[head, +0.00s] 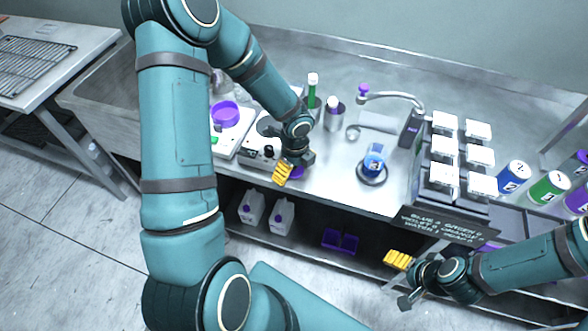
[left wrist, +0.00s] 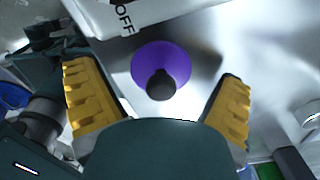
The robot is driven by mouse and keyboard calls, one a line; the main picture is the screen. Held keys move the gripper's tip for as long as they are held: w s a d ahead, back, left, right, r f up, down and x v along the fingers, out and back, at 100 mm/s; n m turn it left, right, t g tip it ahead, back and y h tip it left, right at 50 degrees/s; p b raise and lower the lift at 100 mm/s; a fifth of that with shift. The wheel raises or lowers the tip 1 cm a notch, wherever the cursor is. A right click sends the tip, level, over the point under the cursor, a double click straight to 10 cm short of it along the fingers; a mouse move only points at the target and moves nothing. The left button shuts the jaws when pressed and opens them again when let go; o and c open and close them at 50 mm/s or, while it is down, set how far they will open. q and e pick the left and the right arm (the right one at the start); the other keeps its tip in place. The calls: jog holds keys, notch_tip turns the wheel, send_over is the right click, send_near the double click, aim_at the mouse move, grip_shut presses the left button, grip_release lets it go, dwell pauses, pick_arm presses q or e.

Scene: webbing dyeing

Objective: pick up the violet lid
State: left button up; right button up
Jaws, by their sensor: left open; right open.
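The violet lid (left wrist: 147,58) is a round purple disc with a dark knob, lying on the metal worktop. In the head view only a purple sliver of the lid (head: 298,173) shows beside my left gripper (head: 283,172), which hides most of it. In the left wrist view my left gripper's yellow fingers (left wrist: 158,88) are open on either side of the lid, apart from it. The knob lies between them. My right gripper (head: 400,275) is open and empty at the front of the bench, lower right.
A white device with a violet dish (head: 226,113) stands left of the lid, and a control unit (head: 262,148) is close behind my left gripper. A blue beaker (head: 374,160) stands to the right. A rack of white-topped blocks (head: 445,178) and several colored bottles (head: 514,177) are further right.

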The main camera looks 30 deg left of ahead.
pick_arm(q)
jog(key=c, duration=1.1)
